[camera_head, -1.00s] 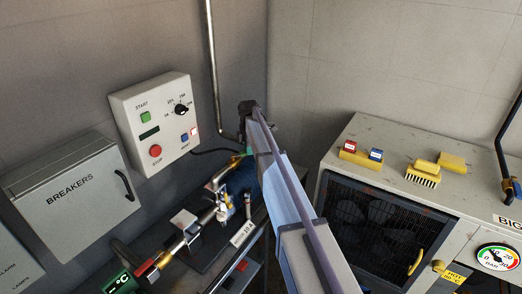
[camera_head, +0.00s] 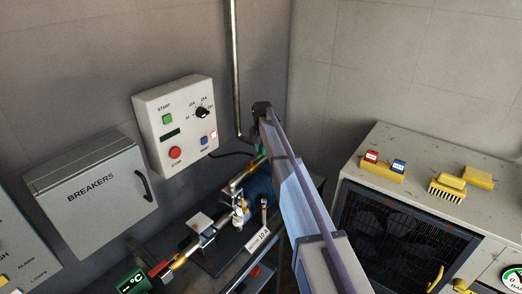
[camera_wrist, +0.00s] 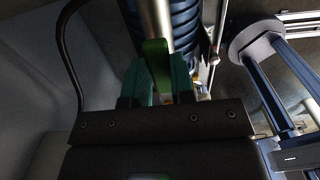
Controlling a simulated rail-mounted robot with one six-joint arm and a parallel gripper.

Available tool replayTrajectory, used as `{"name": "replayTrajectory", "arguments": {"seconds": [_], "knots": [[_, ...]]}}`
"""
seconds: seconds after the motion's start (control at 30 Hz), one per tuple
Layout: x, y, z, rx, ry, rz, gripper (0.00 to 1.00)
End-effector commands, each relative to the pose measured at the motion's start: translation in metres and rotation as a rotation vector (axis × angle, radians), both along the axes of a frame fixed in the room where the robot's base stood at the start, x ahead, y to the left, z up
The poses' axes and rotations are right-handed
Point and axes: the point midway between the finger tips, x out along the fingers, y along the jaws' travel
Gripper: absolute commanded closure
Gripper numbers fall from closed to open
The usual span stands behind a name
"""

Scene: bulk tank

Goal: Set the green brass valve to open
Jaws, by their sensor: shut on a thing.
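The green valve handle (camera_wrist: 155,62) is a flat green lever in the wrist view. It stands between the two teal fingers of my gripper (camera_wrist: 159,80), which are shut on it. The lever lies roughly in line with the metal pipe (camera_wrist: 159,16) behind it. In the head view, the brass valve (camera_head: 257,161) shows as a small green and yellow patch on the pipe, partly hidden by my arm. My gripper is mostly hidden behind my arm there. The valve's body and stem are hard to make out.
The pipe run with a red-handled fitting (camera_head: 160,268) and white-and-yellow parts (camera_head: 240,212) lies left of my arm. A control box (camera_head: 178,125) and a breaker cabinet (camera_head: 95,195) are on the wall. A blue coil (camera_wrist: 180,30) is close behind the handle.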

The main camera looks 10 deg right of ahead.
Motion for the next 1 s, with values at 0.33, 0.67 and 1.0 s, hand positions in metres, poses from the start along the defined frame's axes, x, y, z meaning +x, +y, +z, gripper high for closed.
{"name": "replayTrajectory", "arguments": {"seconds": [0.33,0.67,1.0], "knots": [[0.0001,-0.0001,-0.0001,0.001,0.001,0.011,1.00],[0.0003,-0.0001,-0.0001,0.001,0.001,0.009,0.53],[0.0003,-0.0004,0.0073,0.001,0.001,0.008,0.51]]}}
